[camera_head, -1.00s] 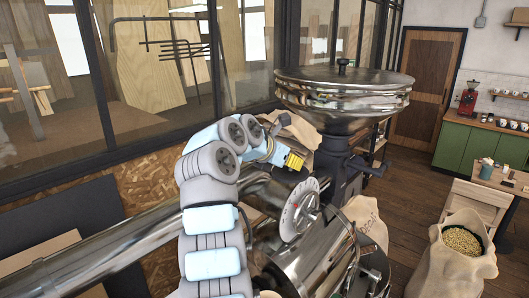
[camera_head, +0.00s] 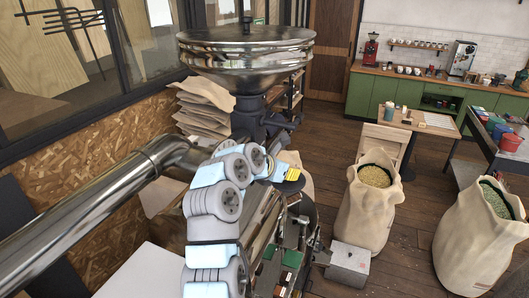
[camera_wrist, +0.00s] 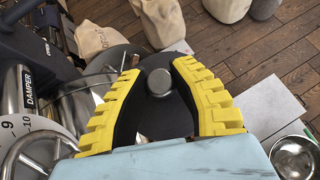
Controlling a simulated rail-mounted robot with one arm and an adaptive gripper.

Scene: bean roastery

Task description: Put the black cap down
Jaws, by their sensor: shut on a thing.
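The black cap (camera_wrist: 165,116) is a dark round disc with a grey knob (camera_wrist: 158,82) on top, seen in the wrist view. My gripper (camera_wrist: 157,68) has its two yellow ribbed fingers shut on it, one on each side of the knob. In the head view, my gripper (camera_head: 286,172) is right of the picture's middle, and the cap's dark edge (camera_head: 291,186) shows at the yellow fingers. The cap's underside is hidden, so I cannot tell whether it touches anything below.
The roaster's steel hopper (camera_head: 246,50) stands behind my gripper, beside stacked sacks (camera_head: 203,105). A "DAMPER" label (camera_wrist: 28,88) shows close left in the wrist view. Open bean sacks (camera_head: 365,215) (camera_head: 478,245) stand on the right. Wooden floor (camera_head: 405,245) lies between them.

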